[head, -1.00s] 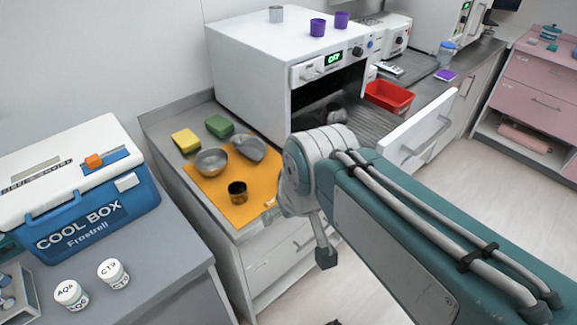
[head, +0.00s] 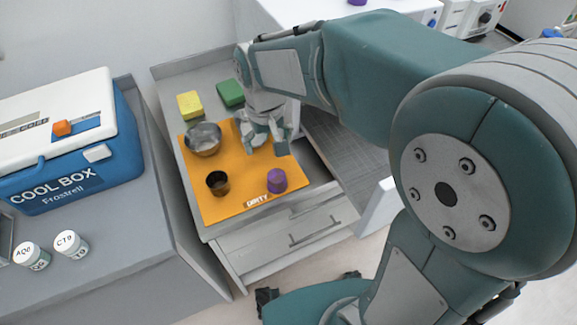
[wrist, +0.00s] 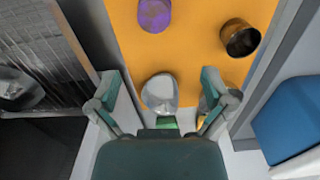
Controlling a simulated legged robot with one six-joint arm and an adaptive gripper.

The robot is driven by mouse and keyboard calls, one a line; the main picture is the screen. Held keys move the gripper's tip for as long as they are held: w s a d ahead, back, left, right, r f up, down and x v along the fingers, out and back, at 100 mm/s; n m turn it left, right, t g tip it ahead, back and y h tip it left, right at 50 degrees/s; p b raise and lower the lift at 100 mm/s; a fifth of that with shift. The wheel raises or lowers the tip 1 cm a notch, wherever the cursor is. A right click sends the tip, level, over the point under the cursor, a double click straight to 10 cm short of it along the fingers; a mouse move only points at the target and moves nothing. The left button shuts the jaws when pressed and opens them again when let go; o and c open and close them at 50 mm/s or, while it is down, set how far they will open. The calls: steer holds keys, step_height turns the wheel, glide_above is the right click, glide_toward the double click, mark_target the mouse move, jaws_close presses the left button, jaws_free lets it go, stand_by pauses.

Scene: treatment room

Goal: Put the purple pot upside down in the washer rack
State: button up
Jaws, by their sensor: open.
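The purple pot (head: 277,181) stands on the orange mat (head: 237,205) near its front right corner, beside the word DIRTY. I cannot tell which way up it is. In the wrist view the pot (wrist: 154,15) is at the top, beyond my fingertips. My gripper (head: 266,141) is open and empty above the back right of the mat, pointing down. In the wrist view its fingers (wrist: 160,80) stand apart with a silver metal dish (wrist: 160,93) below and between them. The grey washer rack (head: 338,150) is right of the mat, partly hidden by my arm.
A dark cup (head: 217,183) and a metal bowl (head: 203,138) are on the mat's left side. Yellow (head: 190,105) and green (head: 230,94) sponges lie behind. A metal item (wrist: 16,90) is on the rack. The cool box (head: 70,140) stands left.

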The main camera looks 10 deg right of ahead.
glide_above(276, 175)
steer(key=w, duration=0.1)
steer(key=f, duration=0.3)
steer(key=a+f, duration=0.1)
steer(key=f, duration=0.1)
steer(key=shift+d+f, duration=0.2)
steer(key=shift+d, duration=0.1)
steer(key=f, duration=0.3)
steer(key=s+f, duration=0.1)
steer(key=shift+d+f, duration=0.2)
steer(key=shift+d, duration=0.15)
steer(key=shift+a+f, duration=0.3)
steer(key=shift+f, duration=0.15)
steer(key=shift+d, duration=0.2)
steer(key=c, duration=0.6)
steer(key=shift+c, duration=1.3)
